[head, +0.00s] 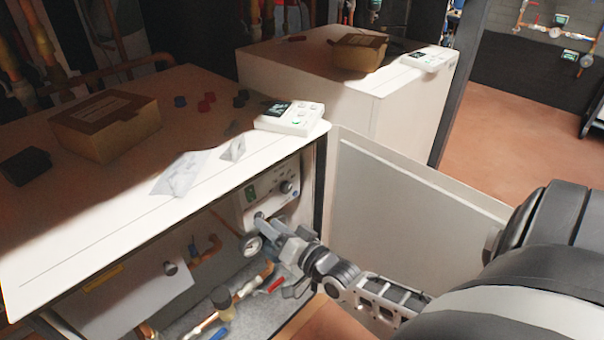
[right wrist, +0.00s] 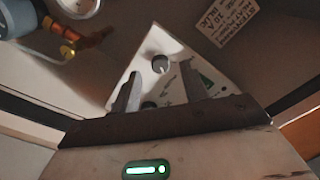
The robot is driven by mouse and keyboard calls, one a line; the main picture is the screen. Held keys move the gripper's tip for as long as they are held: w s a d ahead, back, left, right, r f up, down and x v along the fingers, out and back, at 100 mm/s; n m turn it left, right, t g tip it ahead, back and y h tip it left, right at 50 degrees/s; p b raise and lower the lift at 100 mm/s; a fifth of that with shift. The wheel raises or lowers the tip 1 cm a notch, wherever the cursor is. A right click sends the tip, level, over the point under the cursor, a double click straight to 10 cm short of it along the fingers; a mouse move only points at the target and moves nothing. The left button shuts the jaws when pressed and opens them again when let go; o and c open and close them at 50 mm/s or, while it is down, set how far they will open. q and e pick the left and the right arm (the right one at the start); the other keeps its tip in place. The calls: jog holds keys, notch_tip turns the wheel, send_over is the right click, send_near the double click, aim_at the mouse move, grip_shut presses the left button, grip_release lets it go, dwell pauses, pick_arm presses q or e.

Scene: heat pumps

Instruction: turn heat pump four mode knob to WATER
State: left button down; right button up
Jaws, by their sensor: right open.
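A white control panel (head: 241,208) is inside the open front of the near heat pump cabinet (head: 120,235). It has a small dark-green display and a dark round knob (head: 287,187) on its upper right. A lower knob (head: 260,217) sits close to my right gripper (head: 277,229). In the right wrist view, the panel (right wrist: 178,47) lies beyond my open fingers (right wrist: 160,90). One knob (right wrist: 160,63) shows just past the fingertips, and another (right wrist: 149,104) shows between the fingers, partly hidden. The panel's lettering is too small to read. My left gripper is not in view.
A pressure gauge (head: 251,245) and copper pipes are below the panel. A cardboard box (head: 105,125) and a white controller (head: 290,118) lie on top. A second cabinet (head: 330,85) stands behind.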

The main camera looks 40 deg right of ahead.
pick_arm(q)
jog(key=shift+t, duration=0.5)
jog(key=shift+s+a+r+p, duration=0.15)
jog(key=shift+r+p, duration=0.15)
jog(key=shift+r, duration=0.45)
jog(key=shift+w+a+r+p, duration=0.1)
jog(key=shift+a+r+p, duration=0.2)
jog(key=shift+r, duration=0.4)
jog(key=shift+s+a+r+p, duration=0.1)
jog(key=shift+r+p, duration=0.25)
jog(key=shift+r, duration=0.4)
pick_arm(e)
jog(key=s+d, duration=0.1)
jog(key=s, duration=1.3)
jog(key=shift+d, duration=0.1)
